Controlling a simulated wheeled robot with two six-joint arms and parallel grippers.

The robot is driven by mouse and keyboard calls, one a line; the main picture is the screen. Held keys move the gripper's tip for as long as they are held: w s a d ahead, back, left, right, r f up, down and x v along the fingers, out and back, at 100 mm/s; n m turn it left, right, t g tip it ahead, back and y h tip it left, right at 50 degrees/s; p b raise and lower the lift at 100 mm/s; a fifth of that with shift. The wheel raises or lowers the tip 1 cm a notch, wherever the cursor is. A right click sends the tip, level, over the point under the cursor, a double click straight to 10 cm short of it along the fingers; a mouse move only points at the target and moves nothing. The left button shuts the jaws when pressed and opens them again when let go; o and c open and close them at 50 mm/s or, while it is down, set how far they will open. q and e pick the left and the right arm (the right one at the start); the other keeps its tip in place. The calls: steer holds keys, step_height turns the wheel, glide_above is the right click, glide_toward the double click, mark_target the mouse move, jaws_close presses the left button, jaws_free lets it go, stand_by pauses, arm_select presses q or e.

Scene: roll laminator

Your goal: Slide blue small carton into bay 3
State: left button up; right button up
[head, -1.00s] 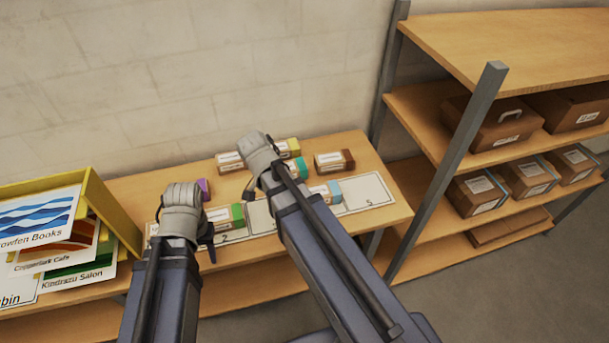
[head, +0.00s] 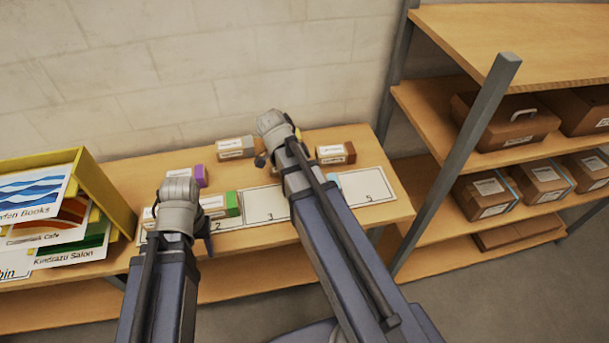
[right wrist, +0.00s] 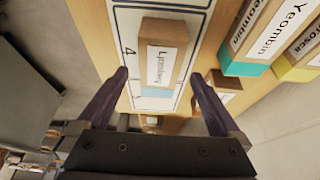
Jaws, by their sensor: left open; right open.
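The blue small carton (right wrist: 157,62) lies in bay 4 of the numbered strip, its light blue end toward the bottom of the right wrist view. In the head view only its blue end (head: 333,180) shows beside my right arm. My right gripper (right wrist: 160,75) is open, its fingers apart to either side of the carton in that view; contact cannot be told. In the head view it is mostly hidden by its own wrist. Bay 3 (head: 264,204) looks empty. My left gripper (head: 190,222) is open near bays 1 and 2, its fingers partly hidden.
A green-ended carton (head: 222,204) sits in bay 2; bay 5 (head: 368,188) is clear. Behind stand purple-ended (head: 190,176), grey-ended (head: 236,148) and brown-ended (head: 336,153) cartons. Teal-ended (right wrist: 243,68) and yellow-ended (right wrist: 298,73) cartons show in the right wrist view. A yellow sign box (head: 110,195) stands left.

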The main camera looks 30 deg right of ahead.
steer(key=b+x, duration=0.4)
steer(key=x, duration=0.1)
steer(key=shift+d+f, duration=0.1)
steer(key=shift+f, duration=0.2)
steer(key=shift+r, duration=0.1)
steer(key=shift+c, duration=0.2)
steer(key=c, duration=1.4)
steer(key=shift+w+a, duration=0.5)
steer(key=shift+a, duration=2)
steer(key=shift+w+a, duration=0.55)
steer(key=shift+a, duration=2)
steer(key=shift+w+a, duration=0.5)
steer(key=shift+a, duration=2)
steer(key=o, duration=1.4)
steer(key=shift+o, duration=0.2)
